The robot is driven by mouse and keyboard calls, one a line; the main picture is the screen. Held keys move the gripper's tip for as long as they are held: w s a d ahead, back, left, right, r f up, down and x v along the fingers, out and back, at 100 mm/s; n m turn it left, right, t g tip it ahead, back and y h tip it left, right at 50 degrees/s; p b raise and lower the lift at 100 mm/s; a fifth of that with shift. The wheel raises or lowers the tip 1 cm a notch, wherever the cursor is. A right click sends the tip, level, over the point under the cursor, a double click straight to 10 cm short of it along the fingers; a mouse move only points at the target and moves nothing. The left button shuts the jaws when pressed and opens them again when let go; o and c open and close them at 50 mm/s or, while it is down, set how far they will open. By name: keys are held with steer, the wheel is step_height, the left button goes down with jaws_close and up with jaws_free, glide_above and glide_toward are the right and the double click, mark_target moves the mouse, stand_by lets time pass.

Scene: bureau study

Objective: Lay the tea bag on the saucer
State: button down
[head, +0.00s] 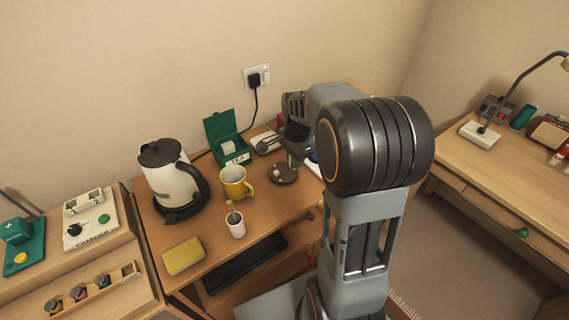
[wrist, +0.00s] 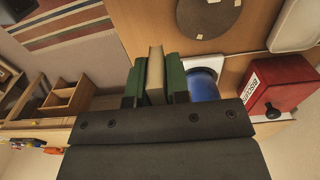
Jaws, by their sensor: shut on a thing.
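The dark round saucer (head: 288,178) lies on the wooden table, right of the yellow mug, with a small pale patch showing on it in the head view. In the wrist view the saucer (wrist: 208,18) is at the top edge, with a few small pale bits on it. My gripper (head: 295,160) points down just above and beside the saucer's right side. The open green tea box (head: 222,128) stands behind, with something white inside.
The yellow mug (head: 234,182), kettle (head: 165,180) and white cup (head: 236,226) stand left of the saucer. Free tabletop is in front.

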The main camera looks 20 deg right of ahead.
glide_above(287, 170)
steer(key=s, duration=0.1)
step_height(287, 170, down, 6)
steer(key=shift+r, duration=0.1)
steer(key=shift+w+f, duration=0.5)
steer(key=shift+f, duration=0.2)
steer(key=shift+f+p, duration=0.4)
steer(key=shift+f, duration=1.15)
steer(key=shift+f, duration=0.2)
steer(key=c, duration=1.1)
jaws_free()
steer(key=shift+r, duration=0.1)
